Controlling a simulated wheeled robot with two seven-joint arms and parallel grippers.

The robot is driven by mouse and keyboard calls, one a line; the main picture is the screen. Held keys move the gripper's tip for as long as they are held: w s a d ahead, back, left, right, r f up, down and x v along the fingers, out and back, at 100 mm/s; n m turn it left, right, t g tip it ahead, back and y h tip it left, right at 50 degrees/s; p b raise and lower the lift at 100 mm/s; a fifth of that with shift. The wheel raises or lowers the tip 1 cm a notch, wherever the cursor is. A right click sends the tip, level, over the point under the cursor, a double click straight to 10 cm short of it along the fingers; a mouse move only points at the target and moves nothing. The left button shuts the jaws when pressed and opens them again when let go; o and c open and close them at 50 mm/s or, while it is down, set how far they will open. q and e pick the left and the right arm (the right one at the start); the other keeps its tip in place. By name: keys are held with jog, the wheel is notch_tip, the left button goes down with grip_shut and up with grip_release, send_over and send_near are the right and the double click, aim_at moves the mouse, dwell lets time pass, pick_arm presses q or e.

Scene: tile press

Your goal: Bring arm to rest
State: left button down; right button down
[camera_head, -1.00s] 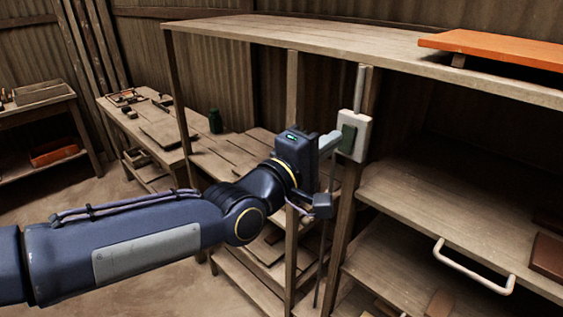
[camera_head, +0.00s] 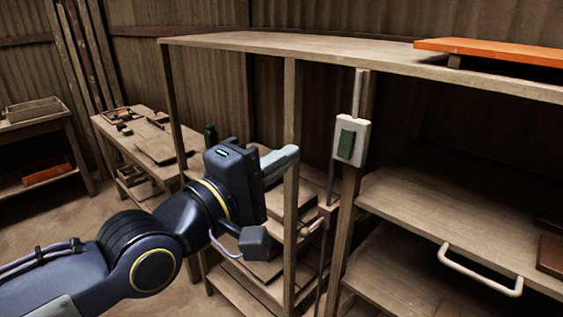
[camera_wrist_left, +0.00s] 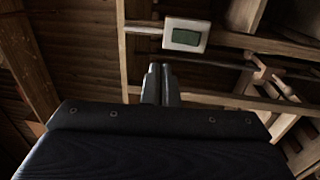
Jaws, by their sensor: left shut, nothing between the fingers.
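My left arm comes in from the lower left in the head view. Its left gripper (camera_head: 292,153) is shut and empty, with the fingers pointing right in front of the shelf frame. A white switch box with a green rocker (camera_head: 346,144) is fixed to the shelf post, a short way right of the fingertips and apart from them. In the left wrist view the closed fingers (camera_wrist_left: 160,72) point toward the white switch box (camera_wrist_left: 186,36), with a gap between. My right gripper is in neither view.
A wooden shelf unit (camera_head: 300,42) fills the middle and right. An orange board (camera_head: 500,50) lies on its top. A white handle (camera_head: 478,272) sticks out from a lower shelf. A workbench (camera_head: 120,140) and a side table (camera_head: 40,124) stand to the left.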

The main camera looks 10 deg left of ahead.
pick_arm(q)
jog(key=s+a+f+m+g+y, duration=0.1)
jog(key=a+f+m+g+y, duration=0.15)
jog(key=a+f, duration=0.4)
jog(key=s+a+f+m+g+y, duration=0.1)
jog(key=s+a+f+y, duration=0.2)
jog(key=f, duration=0.6)
jog(key=s+a+f+m+g+y, duration=0.1)
jog(key=s+a+f+m+g, duration=0.1)
jog(key=s+f, duration=0.4)
jog(key=s+a+f+m+g+y, duration=0.1)
jog(key=s+a+f+m+g, duration=0.2)
jog(key=s+f, duration=0.3)
notch_tip(320, 180, down, 2)
jog(key=shift+a+f+m+g, duration=0.25)
jog(key=shift+a+m+g, duration=0.1)
jog(key=shift+g, duration=0.4)
